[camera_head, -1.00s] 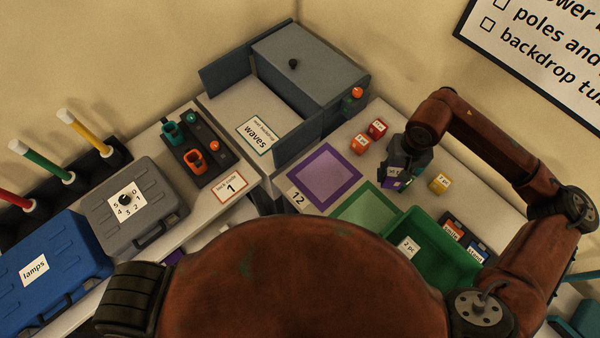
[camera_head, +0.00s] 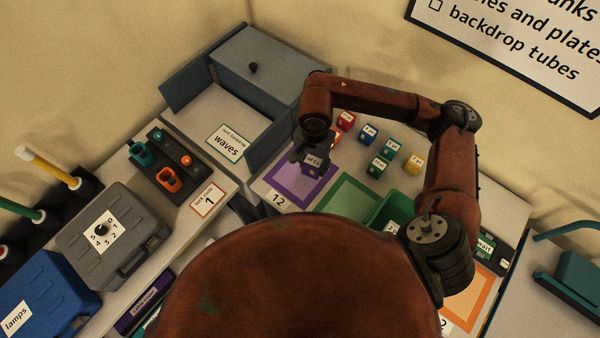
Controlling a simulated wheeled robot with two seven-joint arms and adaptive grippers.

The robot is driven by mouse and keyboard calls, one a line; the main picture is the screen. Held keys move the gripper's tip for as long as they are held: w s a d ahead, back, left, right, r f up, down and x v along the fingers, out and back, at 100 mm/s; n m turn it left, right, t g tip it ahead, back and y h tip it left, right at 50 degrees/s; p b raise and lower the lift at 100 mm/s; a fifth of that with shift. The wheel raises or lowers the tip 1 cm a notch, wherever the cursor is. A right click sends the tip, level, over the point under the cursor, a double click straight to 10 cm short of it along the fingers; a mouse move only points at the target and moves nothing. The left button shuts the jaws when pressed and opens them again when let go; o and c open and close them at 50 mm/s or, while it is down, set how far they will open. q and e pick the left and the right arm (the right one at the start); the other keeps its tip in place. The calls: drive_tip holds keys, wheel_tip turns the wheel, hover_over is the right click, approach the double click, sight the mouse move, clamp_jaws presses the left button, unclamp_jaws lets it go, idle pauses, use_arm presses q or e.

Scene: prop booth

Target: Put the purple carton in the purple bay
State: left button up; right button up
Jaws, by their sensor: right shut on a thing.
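The purple carton (camera_head: 312,169), with a white label on its top, is in my right gripper (camera_head: 311,158). The fingers are shut on it. In the head view the carton overlaps the upper right part of the purple bay (camera_head: 292,194), a purple-bordered square on the table. I cannot tell whether the carton touches the surface or hangs a little above it. My left gripper is not in view.
A red carton (camera_head: 345,121), a blue carton (camera_head: 369,132), green cartons (camera_head: 389,148) and a yellow carton (camera_head: 412,163) stand right of the bay. A green-bordered bay (camera_head: 345,199) and a green bin (camera_head: 388,210) lie nearer. A grey box (camera_head: 268,68) stands behind.

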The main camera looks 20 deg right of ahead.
drive_tip(key=m, duration=0.1)
drive_tip(key=s+m, duration=0.1)
drive_tip(key=f+m, duration=0.1)
drive_tip(key=m, duration=0.1)
drive_tip(key=shift+s+a, duration=0.15)
drive_tip(key=shift+a, duration=0.25)
drive_tip(key=s+a+f+m, duration=0.2)
drive_tip(key=s+m, duration=0.2)
drive_tip(key=m, duration=2.2)
hover_over(312, 181)
drive_tip(key=f, duration=1)
drive_tip(key=shift+s+a+f+p, duration=0.2)
drive_tip(key=shift+s+a+p, duration=0.1)
drive_tip(key=shift+s, duration=0.1)
drive_tip(key=shift+w+d+f, duration=0.25)
drive_tip(key=shift+w+f, duration=0.2)
drive_tip(key=shift+f, duration=1.7)
